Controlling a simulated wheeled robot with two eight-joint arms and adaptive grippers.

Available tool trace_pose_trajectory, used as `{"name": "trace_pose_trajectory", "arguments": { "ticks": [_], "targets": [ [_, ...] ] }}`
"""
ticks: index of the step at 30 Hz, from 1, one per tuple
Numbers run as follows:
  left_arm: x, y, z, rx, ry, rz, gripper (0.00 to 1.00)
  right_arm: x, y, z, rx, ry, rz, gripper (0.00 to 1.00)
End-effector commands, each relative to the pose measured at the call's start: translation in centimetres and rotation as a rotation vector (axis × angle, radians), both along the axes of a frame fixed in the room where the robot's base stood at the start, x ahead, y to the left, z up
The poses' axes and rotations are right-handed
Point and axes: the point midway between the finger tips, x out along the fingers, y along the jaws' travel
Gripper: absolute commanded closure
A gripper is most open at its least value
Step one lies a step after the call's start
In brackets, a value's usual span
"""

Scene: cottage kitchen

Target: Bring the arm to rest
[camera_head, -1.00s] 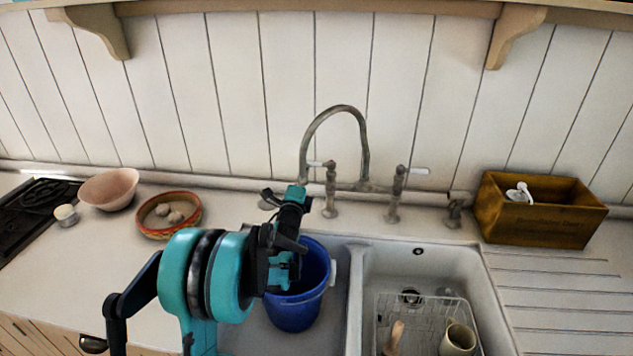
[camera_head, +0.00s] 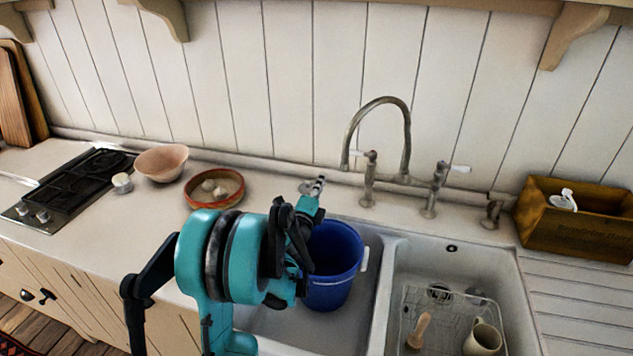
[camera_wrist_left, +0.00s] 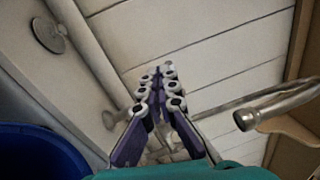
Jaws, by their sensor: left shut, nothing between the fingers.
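My left arm is teal and black and comes in from the lower left of the head view. The bucket stands in the left basin, partly hidden behind the arm. It also shows at the left edge of the wrist view (camera_wrist_left: 35,155). My right gripper is not in view.
The curved tap (camera_head: 384,103) rises behind the sink. A dish rack (camera_head: 415,308) with a mug (camera_head: 484,338) sits in the right basin. A wooden crate (camera_head: 575,233) stands at right. A red-rimmed dish (camera_head: 201,204), a pink bowl (camera_head: 161,164) and a hob (camera_head: 68,185) are at left.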

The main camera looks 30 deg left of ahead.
Motion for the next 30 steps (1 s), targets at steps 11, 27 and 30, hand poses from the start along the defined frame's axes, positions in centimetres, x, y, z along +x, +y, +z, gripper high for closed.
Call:
{"name": "trace_pose_trajectory", "arguments": {
  "ticks": [11, 27, 30],
  "targets": [
    [-1.6, 0.7, -0.3, -0.004, 0.000, 0.000, 1.00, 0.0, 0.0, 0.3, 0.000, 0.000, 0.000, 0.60],
    [-10.2, -8.4, 1.1, -0.948, 0.110, 0.213, 1.00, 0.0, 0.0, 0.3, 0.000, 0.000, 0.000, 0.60],
    [-13.9, -12.1, -1.0, -1.166, 0.194, 0.274, 1.00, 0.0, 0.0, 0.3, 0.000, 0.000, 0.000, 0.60]
  ]
}}
